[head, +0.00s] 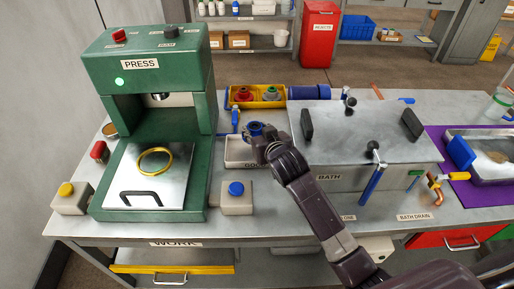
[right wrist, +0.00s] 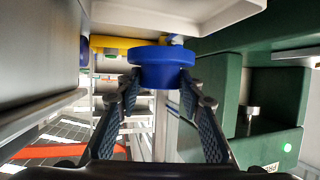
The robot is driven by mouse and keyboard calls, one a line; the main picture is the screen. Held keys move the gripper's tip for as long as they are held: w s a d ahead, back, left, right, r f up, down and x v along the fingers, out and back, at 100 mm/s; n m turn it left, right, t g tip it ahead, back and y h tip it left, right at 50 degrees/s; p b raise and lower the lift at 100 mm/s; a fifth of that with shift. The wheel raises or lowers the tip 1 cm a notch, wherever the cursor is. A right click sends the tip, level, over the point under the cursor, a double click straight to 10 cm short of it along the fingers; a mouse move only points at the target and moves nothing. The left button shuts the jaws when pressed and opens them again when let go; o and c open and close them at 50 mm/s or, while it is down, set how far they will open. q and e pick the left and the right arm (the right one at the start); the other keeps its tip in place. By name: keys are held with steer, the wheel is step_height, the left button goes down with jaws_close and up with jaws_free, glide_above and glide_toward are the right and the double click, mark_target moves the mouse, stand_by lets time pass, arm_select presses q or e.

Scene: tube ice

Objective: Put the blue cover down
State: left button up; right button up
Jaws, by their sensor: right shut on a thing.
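The blue cover (right wrist: 160,70) is a round, wide-topped blue piece in the right wrist view. My right gripper (right wrist: 158,95) is shut on it, with one finger on each side. In the head view the right gripper (head: 262,131) is over the white tray (head: 235,153), between the green press and the bath, and partly hides the blue cover (head: 255,128). I cannot tell whether the cover touches anything below. My left gripper is not in view.
The green press (head: 150,75) stands to the left, with a yellow ring (head: 154,161) on its plate. The grey-lidded bath (head: 360,135) is to the right. A yellow tray (head: 257,103) with red and green pieces and a blue cylinder (head: 309,92) lie behind. A blue-button box (head: 237,198) is in front.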

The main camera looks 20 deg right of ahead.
step_height(320, 180, down, 4)
steer(key=shift+w+r, duration=0.1)
steer(key=shift+r, duration=0.15)
step_height(320, 180, down, 4)
steer(key=shift+f, duration=0.15)
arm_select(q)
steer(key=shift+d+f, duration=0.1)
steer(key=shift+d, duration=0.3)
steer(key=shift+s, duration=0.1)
arm_select(e)
steer(key=shift+f, duration=0.2)
steer(key=o, duration=1.4)
steer(key=shift+c, duration=0.2)
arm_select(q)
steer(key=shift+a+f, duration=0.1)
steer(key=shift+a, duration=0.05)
